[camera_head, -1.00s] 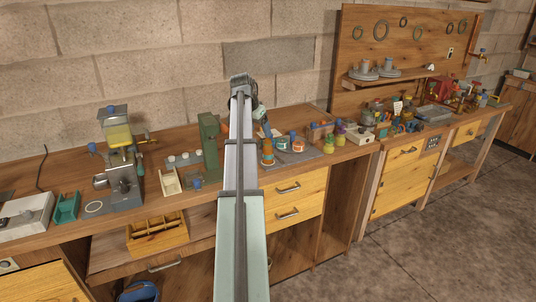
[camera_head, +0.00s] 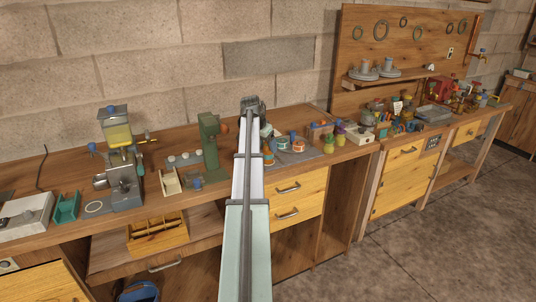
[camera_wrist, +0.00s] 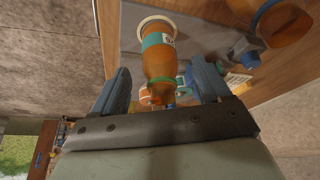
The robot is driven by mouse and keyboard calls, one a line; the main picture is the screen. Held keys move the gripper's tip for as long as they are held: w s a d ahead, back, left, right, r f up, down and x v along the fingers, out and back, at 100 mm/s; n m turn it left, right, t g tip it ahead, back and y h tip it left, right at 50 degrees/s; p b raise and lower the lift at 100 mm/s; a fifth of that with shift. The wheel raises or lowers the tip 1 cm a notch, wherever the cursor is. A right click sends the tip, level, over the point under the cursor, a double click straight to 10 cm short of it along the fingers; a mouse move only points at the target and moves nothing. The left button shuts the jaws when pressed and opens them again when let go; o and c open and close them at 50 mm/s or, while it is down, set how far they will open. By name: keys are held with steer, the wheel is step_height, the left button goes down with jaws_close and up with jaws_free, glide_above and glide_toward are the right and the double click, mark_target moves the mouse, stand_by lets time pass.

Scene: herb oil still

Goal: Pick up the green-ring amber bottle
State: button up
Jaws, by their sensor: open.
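An amber bottle (camera_wrist: 158,58) with a teal label, a cream disc at one end and a green ring (camera_wrist: 161,80) near its narrow part is in the wrist view. In the head view, an amber bottle with a teal band (camera_head: 268,159) shows just right of my arm, partly hidden by it. My gripper (camera_wrist: 161,72) is open, with one blue-grey finger on each side of the bottle in the picture. I cannot tell whether either finger touches it. In the head view my arm hides the fingers.
Another amber bottle (camera_wrist: 284,22) is close by at the upper right of the wrist view. A green stand (camera_head: 210,140) is left of my arm.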

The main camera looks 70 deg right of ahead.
mark_target(266, 144)
steer(key=x, duration=0.4)
steer(key=shift+s+d, duration=0.1)
steer(key=shift+r, duration=0.1)
steer(key=shift+c, duration=0.2)
steer(key=c, duration=1.2)
steer(key=shift+r, duration=0.15)
